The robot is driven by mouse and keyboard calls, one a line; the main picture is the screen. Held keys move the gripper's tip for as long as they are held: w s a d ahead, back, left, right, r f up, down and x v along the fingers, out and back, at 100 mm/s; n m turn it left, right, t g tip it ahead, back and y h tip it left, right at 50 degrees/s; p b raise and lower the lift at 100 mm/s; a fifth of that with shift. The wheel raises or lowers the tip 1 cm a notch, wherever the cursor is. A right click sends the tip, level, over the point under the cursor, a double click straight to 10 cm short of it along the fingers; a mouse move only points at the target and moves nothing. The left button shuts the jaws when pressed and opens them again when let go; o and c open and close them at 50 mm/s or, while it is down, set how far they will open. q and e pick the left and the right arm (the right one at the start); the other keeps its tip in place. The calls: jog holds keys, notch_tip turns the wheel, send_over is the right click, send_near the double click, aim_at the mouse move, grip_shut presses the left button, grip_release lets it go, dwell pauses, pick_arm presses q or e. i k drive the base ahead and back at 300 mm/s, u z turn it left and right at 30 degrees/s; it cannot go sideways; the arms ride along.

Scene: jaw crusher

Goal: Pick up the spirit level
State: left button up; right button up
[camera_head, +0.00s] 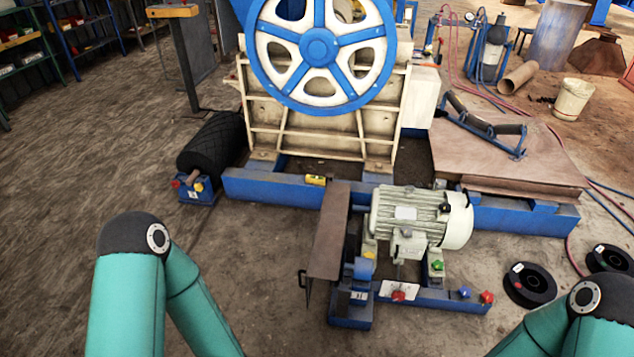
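A small yellow block with a dark end, which looks like the spirit level (315,180), lies on the blue base beam (265,187) in front of the cream jaw crusher. It is too small to make out a vial. My two teal arms show only in part, at the lower left and lower right. Neither gripper is in view, so nothing shows of what they hold.
An electric motor (420,215) and a brown guard plate (327,230) stand right of and in front of the yellow block. A black roller (212,142) lies to the left. Black discs (530,285) lie at right. The left floor is clear.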

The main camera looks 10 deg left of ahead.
aim_at(309, 178)
jog(key=u, duration=0.1)
jog(key=i, duration=0.25)
jog(key=u, duration=0.8)
jog(key=i, duration=1.35)
jog(key=u, duration=0.65)
jog(key=i, duration=1.75)
jog(key=z, duration=0.95)
jog(key=i, duration=1.05)
jog(key=z, duration=0.6)
jog(key=k, duration=0.8)
jog(key=z, duration=0.2)
jog(key=i, duration=0.6)
jog(key=z, duration=0.05)
